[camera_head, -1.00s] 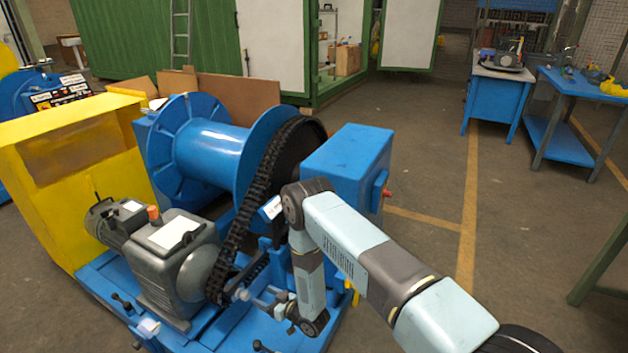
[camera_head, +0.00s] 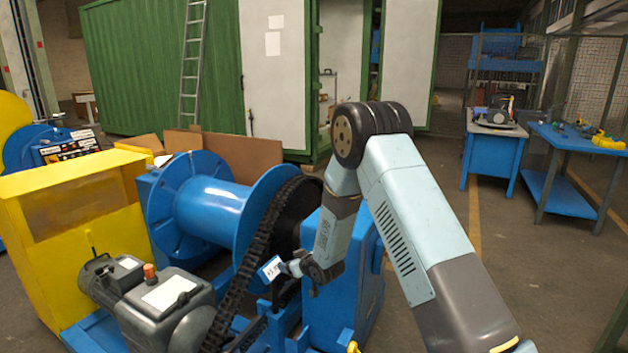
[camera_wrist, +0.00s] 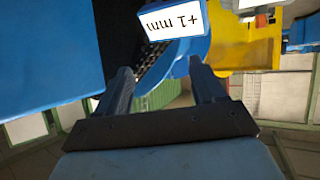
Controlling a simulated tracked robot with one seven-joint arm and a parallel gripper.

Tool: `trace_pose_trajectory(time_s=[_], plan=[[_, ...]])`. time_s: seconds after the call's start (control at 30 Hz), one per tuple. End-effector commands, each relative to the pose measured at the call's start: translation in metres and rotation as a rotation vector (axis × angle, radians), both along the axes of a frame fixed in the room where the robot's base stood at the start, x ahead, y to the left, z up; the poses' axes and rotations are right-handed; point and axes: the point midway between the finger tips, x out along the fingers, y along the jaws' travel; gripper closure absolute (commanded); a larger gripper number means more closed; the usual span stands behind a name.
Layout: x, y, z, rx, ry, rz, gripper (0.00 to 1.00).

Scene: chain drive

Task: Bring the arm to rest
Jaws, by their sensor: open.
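My arm rises from the lower right in the head view and bends down at the elbow. My gripper (camera_wrist: 162,88) shows in the wrist view with its two fingers apart and nothing between them. In the head view the wrist end hangs beside the black chain (camera_head: 246,262) of the chain drive. A white tag (camera_head: 271,269) is at the wrist end there. In the wrist view the tag (camera_wrist: 171,17) reads "+1 mm" upside down and sits on a blue part beyond the fingers. Whether the gripper touches anything is not clear.
The blue drum (camera_head: 209,205), the grey motor (camera_head: 165,301) and a blue housing (camera_head: 358,280) surround the wrist. A yellow cabinet (camera_head: 75,225) stands at left. Two blue workbenches (camera_head: 490,155) (camera_head: 570,170) stand at back right. Open floor lies right of the arm.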

Motion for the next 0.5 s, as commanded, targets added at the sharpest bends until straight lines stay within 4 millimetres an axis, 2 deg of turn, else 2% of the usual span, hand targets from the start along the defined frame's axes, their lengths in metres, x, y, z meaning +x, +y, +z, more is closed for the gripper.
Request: trace_pose_trajectory(time_s=[0.03, 0.1, 0.27, 0.5], plan=[[0.003, -0.009, 0.021, -0.011, 0.001, -0.019, 0.31], [0.004, -0.022, 0.042, -0.030, 0.012, -0.046, 0.31], [0.001, -0.053, 0.090, -0.067, 0.040, -0.105, 0.31], [-0.017, -0.100, 0.157, -0.114, 0.090, -0.197, 0.31]])
